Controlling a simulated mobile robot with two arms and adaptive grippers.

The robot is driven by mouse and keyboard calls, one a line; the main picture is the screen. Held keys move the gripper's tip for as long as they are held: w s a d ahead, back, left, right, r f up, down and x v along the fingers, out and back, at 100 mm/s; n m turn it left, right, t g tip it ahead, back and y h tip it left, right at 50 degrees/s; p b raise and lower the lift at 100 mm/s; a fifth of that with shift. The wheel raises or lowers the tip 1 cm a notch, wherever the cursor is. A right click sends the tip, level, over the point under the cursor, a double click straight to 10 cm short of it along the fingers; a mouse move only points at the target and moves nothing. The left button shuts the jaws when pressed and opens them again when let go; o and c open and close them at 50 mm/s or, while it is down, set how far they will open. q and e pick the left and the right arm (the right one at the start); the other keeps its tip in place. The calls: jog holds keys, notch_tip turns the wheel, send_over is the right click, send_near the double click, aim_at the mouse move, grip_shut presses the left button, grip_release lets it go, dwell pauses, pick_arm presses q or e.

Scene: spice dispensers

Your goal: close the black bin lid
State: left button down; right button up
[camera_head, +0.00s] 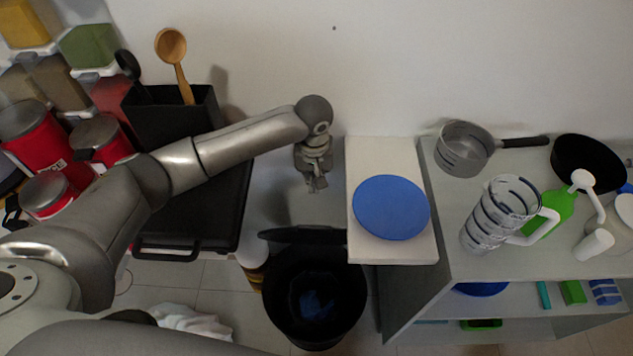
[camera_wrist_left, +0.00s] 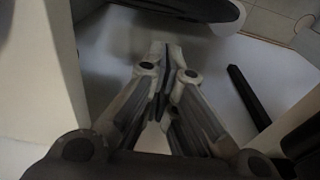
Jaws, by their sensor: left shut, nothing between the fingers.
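The black bin (camera_head: 352,318) stands on the floor with its mouth uncovered and something blue inside. Its black lid (camera_head: 303,236) is raised and shows as a narrow dark strip at the wall side of the mouth. My left gripper (camera_head: 317,186) is shut and empty, between the wall and the lid, and appears apart from the lid. In the left wrist view the closed fingers (camera_wrist_left: 165,52) have nothing between them. A dark rounded shape at the top of that view may be the lid or bin; I cannot tell which. My right gripper is not seen.
A white ledge with a blue plate (camera_head: 391,207) is close right of my gripper. A grey shelf (camera_head: 450,220) with a saucepan (camera_head: 464,148) and a spiral-striped pitcher (camera_head: 497,212) stands farther right. A black handled case (camera_head: 205,215) is at left.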

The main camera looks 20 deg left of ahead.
pick_arm(q)
jog(key=s+f, duration=0.1)
jog(key=f, duration=0.2)
jog(key=s+f+p, duration=0.1)
jog(key=f, duration=0.2)
jog(key=s+f, duration=0.1)
jog(key=f, duration=0.2)
jog(key=shift+s+d+p, duration=0.15)
jog(key=shift+d+p, duration=0.2)
jog(key=shift+f, duration=0.1)
